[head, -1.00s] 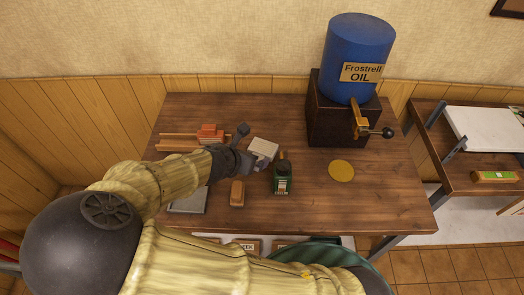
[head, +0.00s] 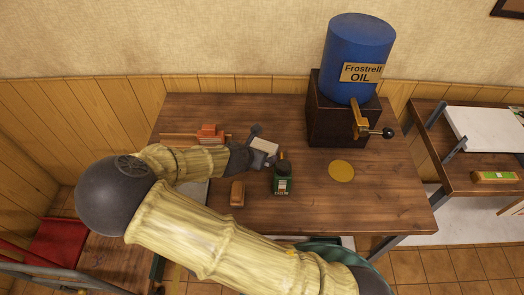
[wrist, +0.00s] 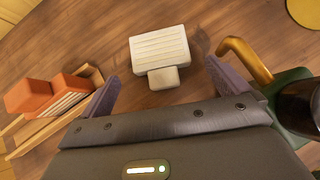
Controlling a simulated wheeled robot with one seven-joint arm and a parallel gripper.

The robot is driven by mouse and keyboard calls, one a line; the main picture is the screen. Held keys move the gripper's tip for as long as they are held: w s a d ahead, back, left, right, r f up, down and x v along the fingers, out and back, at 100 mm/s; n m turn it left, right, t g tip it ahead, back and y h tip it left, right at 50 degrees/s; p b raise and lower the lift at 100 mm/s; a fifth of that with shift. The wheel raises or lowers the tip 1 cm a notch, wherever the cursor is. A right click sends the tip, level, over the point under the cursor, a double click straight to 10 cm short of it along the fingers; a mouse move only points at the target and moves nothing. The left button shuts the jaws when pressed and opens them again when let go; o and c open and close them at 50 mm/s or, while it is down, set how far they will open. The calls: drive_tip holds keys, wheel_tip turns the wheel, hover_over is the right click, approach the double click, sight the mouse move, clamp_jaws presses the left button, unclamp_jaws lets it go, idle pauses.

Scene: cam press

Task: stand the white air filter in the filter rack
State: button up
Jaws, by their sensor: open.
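The white air filter (head: 264,145) lies flat on the wooden table, near its middle. In the wrist view the filter (wrist: 160,48) shows a ribbed face with a small block-like tab towards me. My gripper (wrist: 160,75) is open and empty, with one finger to each side of the tab and the filter body just beyond. In the head view my gripper (head: 262,150) is right at the filter. The filter rack (head: 172,136) has wooden rails and stands to the left. In the wrist view orange pieces with pale ribs (wrist: 62,100) sit in the rack (wrist: 40,142).
A green oil can (head: 282,182) with a brass spout (wrist: 243,55) stands close to the right of my gripper. A brown block (head: 237,193) lies in front. A yellow disc (head: 341,171) and the blue oil drum (head: 358,55) are farther right. The table's right front is clear.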

drive_tip(key=x, duration=0.5)
drive_tip(key=shift+w+d+f, duration=0.1)
drive_tip(key=shift+w+f, duration=0.15)
drive_tip(key=c, duration=1)
drive_tip(key=shift+r, duration=0.15)
wheel_tip(320, 180, up, 10)
drive_tip(key=shift+f, duration=0.1)
idle(0.4)
